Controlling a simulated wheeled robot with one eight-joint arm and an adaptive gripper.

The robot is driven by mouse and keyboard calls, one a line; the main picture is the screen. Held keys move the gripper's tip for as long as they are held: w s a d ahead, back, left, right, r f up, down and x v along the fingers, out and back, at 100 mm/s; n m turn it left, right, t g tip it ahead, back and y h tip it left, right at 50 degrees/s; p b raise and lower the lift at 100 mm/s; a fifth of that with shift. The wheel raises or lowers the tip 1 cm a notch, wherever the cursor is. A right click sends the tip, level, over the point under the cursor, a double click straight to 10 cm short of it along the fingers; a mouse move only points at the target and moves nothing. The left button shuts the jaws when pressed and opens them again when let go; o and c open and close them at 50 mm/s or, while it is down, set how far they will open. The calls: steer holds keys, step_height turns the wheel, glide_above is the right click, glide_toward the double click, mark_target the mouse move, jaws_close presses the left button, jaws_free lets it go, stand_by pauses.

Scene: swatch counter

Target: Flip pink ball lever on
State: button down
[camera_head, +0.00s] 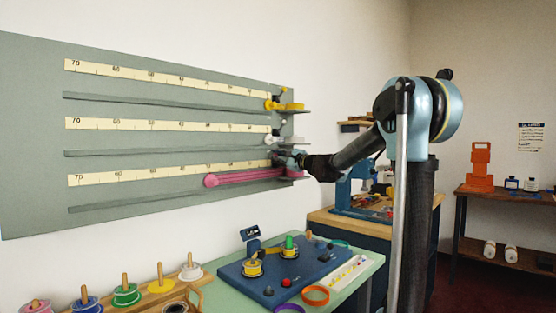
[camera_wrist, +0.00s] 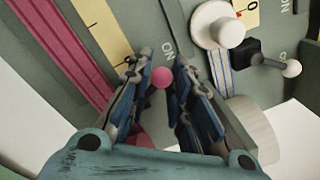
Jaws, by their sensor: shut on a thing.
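The pink ball (camera_wrist: 162,77) of the lever shows in the wrist view between the two blue-padded fingers of my gripper (camera_wrist: 165,72). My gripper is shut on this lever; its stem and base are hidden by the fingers. An ON mark is printed on the grey panel just beyond the ball. In the head view my gripper (camera_head: 290,160) is at the right end of the panel's lowest row, beside the pink ribbon (camera_head: 240,177). The ball is not clear there. The pink ribbon (camera_wrist: 62,50) also runs along the left of the wrist view.
A white ball lever (camera_wrist: 290,68) on a dark mount and a white spool (camera_wrist: 218,25) are close on the right. Above are a yellow spool (camera_head: 272,104) and shelf edges. A green table (camera_head: 372,266) with a blue board (camera_head: 232,272) is below.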

steer(key=shift+d+f+n, duration=0.1)
steer(key=shift+f+n, duration=0.05)
steer(key=shift+n, duration=0.25)
steer(key=c, duration=1.5)
jaws_free()
steer(key=shift+o, duration=0.2)
steer(key=shift+s, duration=0.1)
steer(key=v, duration=1.1)
steer(key=shift+s+d, duration=0.2)
steer(key=shift+d, duration=0.1)
